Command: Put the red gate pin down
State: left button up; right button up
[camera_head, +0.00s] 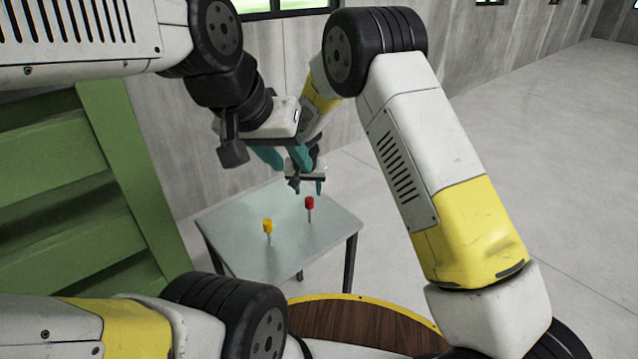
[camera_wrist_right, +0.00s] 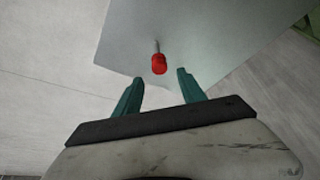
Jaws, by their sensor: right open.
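The red gate pin (camera_head: 310,203) stands upright on the grey table, its red head on top of a thin metal shank. In the right wrist view the pin (camera_wrist_right: 159,64) lies just beyond and between the fingertips, not touching them. My right gripper (camera_head: 307,188) is open and empty above the pin; its two teal fingers (camera_wrist_right: 159,76) are spread apart in the wrist view. My left gripper (camera_head: 285,160) hangs higher and a little left, its teal fingers apart with nothing seen between them.
A yellow-headed pin (camera_head: 267,227) stands on the table (camera_head: 235,217) left of and nearer than the red one. A green slatted structure (camera_head: 125,190) rises left of the table. The two grippers appear close together in the head view. Floor right of the table is clear.

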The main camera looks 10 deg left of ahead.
jog(key=v, duration=0.5)
jog(key=s+d+r+m+y, duration=0.1)
jog(key=s+d+r, duration=0.3)
jog(key=d+r, duration=0.65)
jog(key=s+d+r, duration=0.4)
jog(key=d+r, duration=0.5)
jog(key=d, duration=0.2)
jog(key=s+d+r, duration=0.1)
jog(key=s+d, duration=0.2)
jog(key=s, duration=0.3)
jog(key=s+d+r+t, duration=0.1)
jog(key=s+d+r, duration=0.1)
jog(key=s+d, duration=0.2)
jog(key=s+d+r, duration=0.2)
jog(key=s+d, duration=0.2)
jog(key=s, duration=0.6)
jog(key=shift+s+t+y, duration=0.25)
jog(key=shift+t+y, duration=0.05)
